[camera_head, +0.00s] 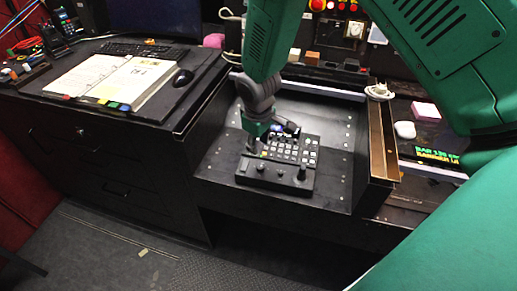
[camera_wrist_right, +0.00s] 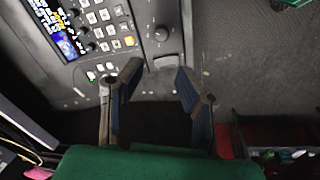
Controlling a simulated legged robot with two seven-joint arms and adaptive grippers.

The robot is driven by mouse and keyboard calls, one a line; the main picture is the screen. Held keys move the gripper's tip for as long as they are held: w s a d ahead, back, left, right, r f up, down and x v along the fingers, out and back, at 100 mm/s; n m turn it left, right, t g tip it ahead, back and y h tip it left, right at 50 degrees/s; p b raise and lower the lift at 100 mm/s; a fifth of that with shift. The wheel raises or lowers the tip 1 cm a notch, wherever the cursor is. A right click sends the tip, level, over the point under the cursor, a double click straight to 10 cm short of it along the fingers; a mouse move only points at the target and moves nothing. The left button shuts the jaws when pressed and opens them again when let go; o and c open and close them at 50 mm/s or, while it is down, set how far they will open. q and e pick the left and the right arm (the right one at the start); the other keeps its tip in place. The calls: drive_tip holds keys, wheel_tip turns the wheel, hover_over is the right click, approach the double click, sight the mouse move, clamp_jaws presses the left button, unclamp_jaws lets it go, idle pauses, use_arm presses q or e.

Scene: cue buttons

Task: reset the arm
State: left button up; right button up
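A black button panel (camera_head: 275,177) with a keypad of pale keys lies on the dark surface in the middle of the head view. My right gripper (camera_head: 271,139) hangs from the green arm over the panel's back left part. In the wrist view my right gripper (camera_wrist_right: 157,75) has its two fingers apart with nothing between them. Whether a finger touches the panel I cannot tell. My left gripper is not in view.
A desk at the left holds an open binder (camera_head: 112,79), a keyboard (camera_head: 135,48) and a mouse (camera_head: 183,77). A brown ledge (camera_head: 377,145) stands right of the panel. A pink block (camera_head: 426,110) and a white lump (camera_head: 405,130) lie beyond it. Red buttons (camera_head: 318,5) are at the back.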

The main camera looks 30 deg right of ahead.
idle(0.3)
drive_tip(key=s+f+m+b, duration=0.1)
drive_tip(key=s+f+b, duration=0.1)
drive_tip(key=s+f, duration=0.4)
drive_tip(key=s+a+f+m+b, duration=0.1)
drive_tip(key=s+f, duration=0.5)
drive_tip(key=s, duration=0.7)
drive_tip(key=s+a+f+m+y+b, duration=0.1)
drive_tip(key=s+f+b, duration=0.1)
drive_tip(key=s+f, duration=0.4)
drive_tip(key=s, duration=0.4)
drive_tip(key=shift+s+a+g+b, duration=0.15)
drive_tip(key=shift+a+g+b, duration=0.05)
drive_tip(key=shift+g+b, duration=0.2)
